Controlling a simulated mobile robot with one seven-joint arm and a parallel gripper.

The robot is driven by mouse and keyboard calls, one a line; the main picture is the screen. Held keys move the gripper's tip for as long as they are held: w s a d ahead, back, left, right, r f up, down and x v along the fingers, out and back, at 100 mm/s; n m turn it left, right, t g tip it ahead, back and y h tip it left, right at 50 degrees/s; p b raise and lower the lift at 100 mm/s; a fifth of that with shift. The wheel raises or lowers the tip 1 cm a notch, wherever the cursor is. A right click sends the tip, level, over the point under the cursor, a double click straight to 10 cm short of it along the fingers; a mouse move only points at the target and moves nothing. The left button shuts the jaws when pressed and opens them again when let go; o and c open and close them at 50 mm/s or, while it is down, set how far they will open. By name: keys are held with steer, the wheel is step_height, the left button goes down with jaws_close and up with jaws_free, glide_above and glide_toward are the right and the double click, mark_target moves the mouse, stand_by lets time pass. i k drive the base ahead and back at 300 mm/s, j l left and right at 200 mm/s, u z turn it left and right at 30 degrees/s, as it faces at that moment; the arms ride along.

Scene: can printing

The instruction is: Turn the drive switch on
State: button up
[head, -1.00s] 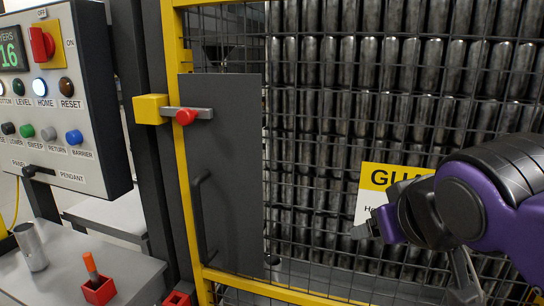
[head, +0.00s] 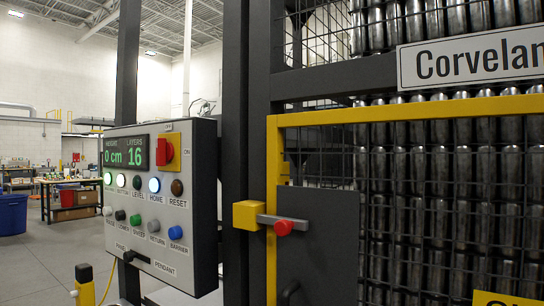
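The drive switch (head: 164,151) is a red rotary knob on a yellow plate at the upper right of the grey control panel (head: 205,240). The word ON is to the right of the plate; the label above it is too small to read now. The knob's handle looks roughly upright. My gripper is not in view in the head view, and nothing touches the switch.
The panel display (head: 125,151) reads 0 cm and 16 layers. Several buttons sit below it; HOME (head: 154,185) glows white. A yellow-framed mesh gate (head: 272,170) with a red-knobbed latch (head: 283,227) stands to the right, before stacked cans (head: 440,190). Open floor (head: 45,255) lies left.

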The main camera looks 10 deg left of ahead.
mark_target(164, 150)
steer(key=u, duration=1.15)
steer(key=i+j+u, duration=0.25)
steer(key=i+j, duration=0.2)
steer(key=i, duration=0.15)
steer(key=i+j+u, duration=0.1)
steer(key=i+j, duration=0.15)
steer(key=k+u, duration=0.25)
steer(key=u, duration=0.3)
steer(key=i+z, duration=0.25)
steer(key=i+l+z, duration=0.1)
steer(key=z, duration=0.2)
